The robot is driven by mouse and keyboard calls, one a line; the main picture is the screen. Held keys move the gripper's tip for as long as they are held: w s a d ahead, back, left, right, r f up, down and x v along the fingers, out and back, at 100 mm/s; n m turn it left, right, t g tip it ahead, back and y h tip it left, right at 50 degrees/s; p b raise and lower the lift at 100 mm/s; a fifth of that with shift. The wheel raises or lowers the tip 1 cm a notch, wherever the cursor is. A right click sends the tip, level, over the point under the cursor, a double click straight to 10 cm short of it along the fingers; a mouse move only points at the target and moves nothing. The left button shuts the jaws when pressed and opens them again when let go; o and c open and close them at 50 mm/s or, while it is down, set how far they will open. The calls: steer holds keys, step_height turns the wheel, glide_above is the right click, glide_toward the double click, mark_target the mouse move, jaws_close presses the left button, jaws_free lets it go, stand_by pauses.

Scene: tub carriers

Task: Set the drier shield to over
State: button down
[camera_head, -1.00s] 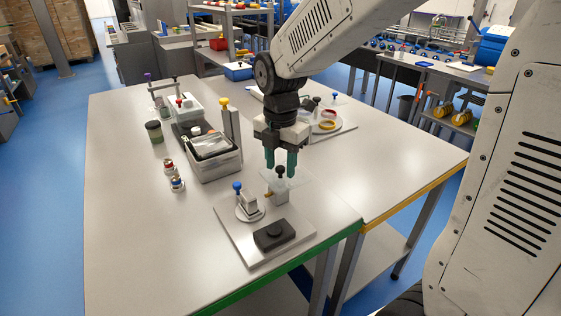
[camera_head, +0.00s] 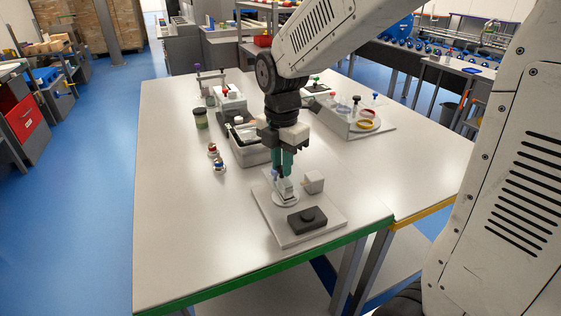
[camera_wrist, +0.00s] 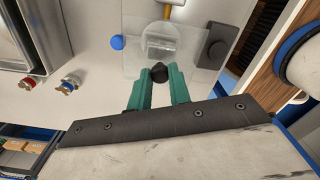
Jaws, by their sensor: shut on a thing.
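The drier shield is a clear plate (camera_wrist: 135,64) with a black knob (camera_wrist: 159,73), seen in the wrist view. My gripper (camera_wrist: 160,80) is shut on the knob between its green fingers. In the head view my gripper (camera_head: 282,172) is above the round white dish (camera_head: 284,199) on the drier board (camera_head: 268,222); the plate is hard to make out there. Through the plate in the wrist view the round dish (camera_wrist: 160,43) shows. I cannot tell whether the plate touches anything below. A white block (camera_head: 313,182) stands beside the dish.
A black box with a round button (camera_head: 307,220) sits at the board's front. A blue knob (camera_wrist: 117,42) is beside the plate. A grey bin (camera_head: 248,153), small red-and-blue-topped items (camera_head: 218,166) and a jar (camera_head: 200,118) stand left. The table's left front is clear.

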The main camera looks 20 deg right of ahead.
mark_target(280, 167)
steer(key=shift+a, duration=0.15)
steer(key=c, duration=1.3)
jaws_free()
steer(key=shift+a, duration=0.15)
steer(key=shift+r, duration=0.15)
steer(key=shift+r, duration=0.35)
step_height(280, 167, up, 7)
steer(key=shift+f, duration=0.1)
